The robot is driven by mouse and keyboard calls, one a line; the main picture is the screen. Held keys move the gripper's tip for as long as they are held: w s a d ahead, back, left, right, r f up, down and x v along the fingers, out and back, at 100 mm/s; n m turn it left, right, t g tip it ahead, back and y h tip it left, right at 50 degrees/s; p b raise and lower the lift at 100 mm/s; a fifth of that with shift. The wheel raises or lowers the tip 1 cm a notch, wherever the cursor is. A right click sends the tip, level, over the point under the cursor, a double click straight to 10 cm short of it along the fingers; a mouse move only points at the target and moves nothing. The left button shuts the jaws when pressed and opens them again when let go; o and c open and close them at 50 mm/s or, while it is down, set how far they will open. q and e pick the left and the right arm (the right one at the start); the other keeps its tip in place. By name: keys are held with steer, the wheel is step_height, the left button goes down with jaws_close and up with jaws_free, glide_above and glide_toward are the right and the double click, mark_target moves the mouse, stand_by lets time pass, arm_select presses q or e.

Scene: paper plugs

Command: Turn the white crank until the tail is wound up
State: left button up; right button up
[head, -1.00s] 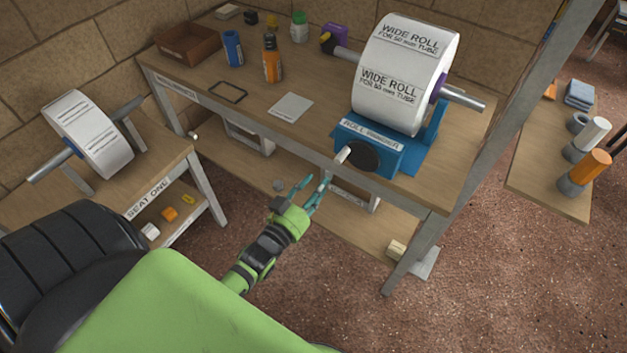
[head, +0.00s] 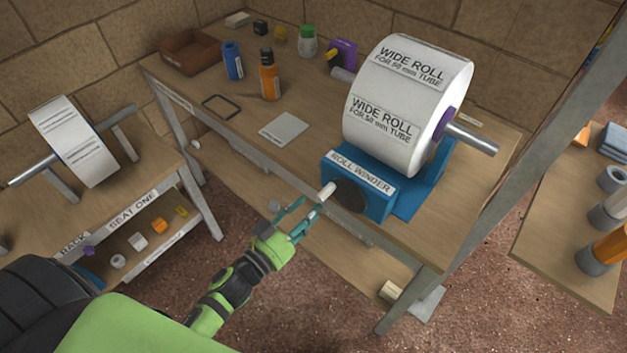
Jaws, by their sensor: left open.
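The white crank (head: 327,191) is a short handle sticking out from a dark disc (head: 349,197) on the front of the blue roll winder (head: 372,203). A wide white roll (head: 404,105) sits above the winder on a grey tube. I cannot make out a loose tail on the roll. My left gripper (head: 298,214) is open and empty, just below and left of the crank. Its fingertips are close to the crank handle; I cannot tell if they touch it. My right gripper is not in view.
The winder stands at the front edge of a wooden bench (head: 225,118) with bottles, a brown tray (head: 189,51) and a pale card (head: 283,129). A lower bench with a smaller roll (head: 74,142) is at left. A metal post (head: 490,200) rises at right.

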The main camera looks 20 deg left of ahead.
mark_target(319, 199)
arm_select(q)
steer(key=shift+w+r, duration=0.1)
steer(key=x, duration=0.2)
steer(key=p+x, duration=0.1)
steer(key=shift+w+d+r, duration=0.15)
steer(key=shift+w+r, duration=0.05)
steer(key=shift+w, duration=0.2)
steer(key=shift+x, duration=0.85)
steer(key=shift+w+d+f, duration=0.1)
steer(key=shift+w, duration=0.1)
steer(key=c, duration=0.8)
jaws_close()
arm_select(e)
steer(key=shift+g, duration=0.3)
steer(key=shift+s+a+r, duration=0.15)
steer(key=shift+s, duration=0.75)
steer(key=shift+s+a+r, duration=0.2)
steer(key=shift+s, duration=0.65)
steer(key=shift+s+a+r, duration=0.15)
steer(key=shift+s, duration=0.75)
